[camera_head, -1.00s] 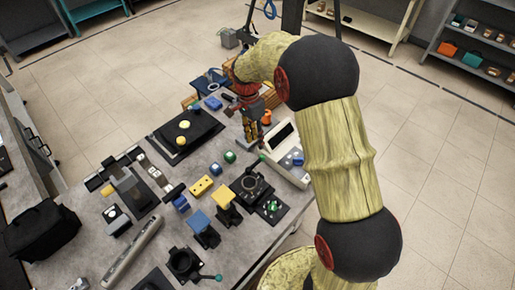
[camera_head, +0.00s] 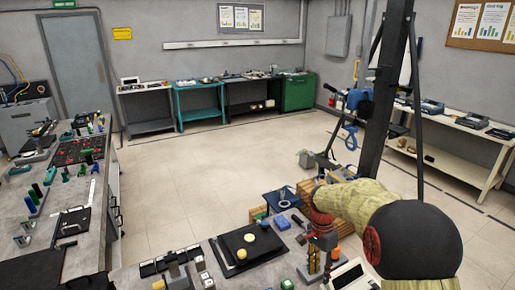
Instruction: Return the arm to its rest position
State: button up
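My arm (camera_head: 385,222) enters from the lower right of the head view, with yellowish sleeves and dark round joints. It reaches over the near workbench. My gripper (camera_head: 320,264) hangs from the red wrist part and points down above the right part of this bench. The gripper is small in the view, and I cannot tell whether its fingers are apart or together. No held object can be made out.
A black tray (camera_head: 228,262) with yellow round pieces lies left of my gripper. A white-framed device (camera_head: 352,274) is close to its right. A long bench (camera_head: 88,215) stands at the left. Open tiled floor (camera_head: 200,180) lies beyond.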

jog(key=s+a+r+n+t, duration=0.1)
jog(key=s+r+n, duration=0.3)
jog(key=s, duration=0.5)
jog(key=s+a+r+n+t, duration=0.1)
jog(key=s+r+n+t, duration=0.3)
jog(key=s+r, duration=0.4)
jog(key=s+a+r+n+t+b, duration=0.1)
jog(key=s+r+n+t, duration=0.1)
jog(key=s+r+n, duration=0.2)
jog(key=shift+s+a+r+n+t+y, duration=0.3)
jog(key=shift+s+r, duration=1.15)
jog(key=shift+s, duration=1.8)
